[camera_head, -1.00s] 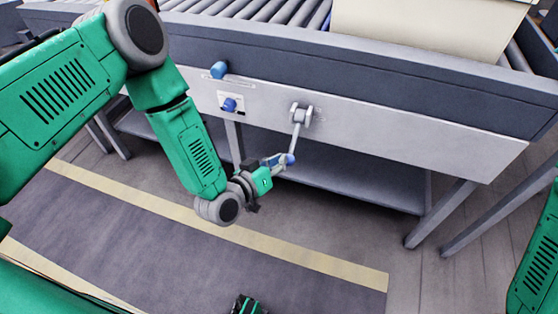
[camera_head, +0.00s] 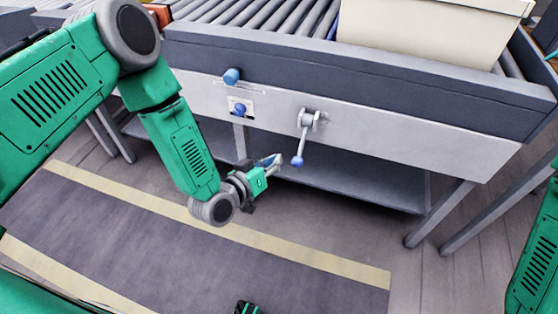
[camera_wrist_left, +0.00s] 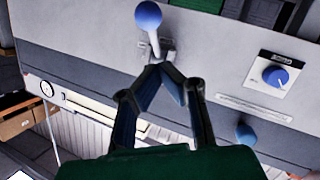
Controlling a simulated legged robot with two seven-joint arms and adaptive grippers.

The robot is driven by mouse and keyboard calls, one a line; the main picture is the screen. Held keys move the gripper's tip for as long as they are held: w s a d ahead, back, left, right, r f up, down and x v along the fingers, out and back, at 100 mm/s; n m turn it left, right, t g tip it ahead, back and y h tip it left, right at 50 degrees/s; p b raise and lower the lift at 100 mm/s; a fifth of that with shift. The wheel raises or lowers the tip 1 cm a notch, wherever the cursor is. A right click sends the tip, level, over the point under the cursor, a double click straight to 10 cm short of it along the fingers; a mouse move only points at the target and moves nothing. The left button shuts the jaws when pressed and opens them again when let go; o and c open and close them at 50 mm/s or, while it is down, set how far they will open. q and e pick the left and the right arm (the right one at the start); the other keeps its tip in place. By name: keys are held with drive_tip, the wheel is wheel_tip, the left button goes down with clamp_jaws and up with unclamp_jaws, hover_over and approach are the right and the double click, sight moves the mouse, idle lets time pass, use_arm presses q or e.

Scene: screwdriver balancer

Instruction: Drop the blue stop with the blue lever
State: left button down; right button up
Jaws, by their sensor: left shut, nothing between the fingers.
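The blue lever (camera_head: 303,140) is a grey arm on a pivot on the conveyor's front panel, with a blue ball at its end. It hangs down, tilted slightly left. In the left wrist view its ball (camera_wrist_left: 148,14) shows beyond my fingertips. My left gripper (camera_head: 276,161) is shut and empty, just left of the ball in the head view, with a small gap. Its fingers meet in the left wrist view (camera_wrist_left: 160,69). A blue rounded piece (camera_head: 231,76) sits by a slot high on the panel; I cannot tell whether it is the blue stop.
A blue knob (camera_head: 239,109) on a white plate is left of the lever. A cream box (camera_head: 430,32) stands on the conveyor rollers. The conveyor's lower shelf (camera_head: 345,180) lies behind the lever. The floor in front is clear.

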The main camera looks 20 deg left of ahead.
use_arm(q)
drive_tip(key=s+a+f+g+y+p, duration=0.1)
drive_tip(key=s+a+g, duration=0.3)
drive_tip(key=s, duration=0.6)
drive_tip(key=s+a+f+g+y+p, duration=0.1)
drive_tip(key=s+a+g+y+p, duration=0.1)
drive_tip(key=s, duration=0.8)
drive_tip(key=s+a+m+g+y+p, duration=0.1)
drive_tip(key=s+a+g+y, duration=0.2)
drive_tip(key=s+a+g, duration=0.3)
drive_tip(key=s+g, duration=0.1)
drive_tip(key=s, duration=0.3)
drive_tip(key=shift+a+f+g, duration=0.2)
drive_tip(key=shift+f+g, duration=0.1)
drive_tip(key=shift+f, duration=0.1)
use_arm(e)
drive_tip(key=r, duration=0.4)
drive_tip(key=shift+w+d+r, duration=0.2)
drive_tip(key=shift+w+d, duration=0.1)
use_arm(q)
drive_tip(key=shift+a, duration=0.15)
use_arm(e)
drive_tip(key=shift+a, duration=0.2)
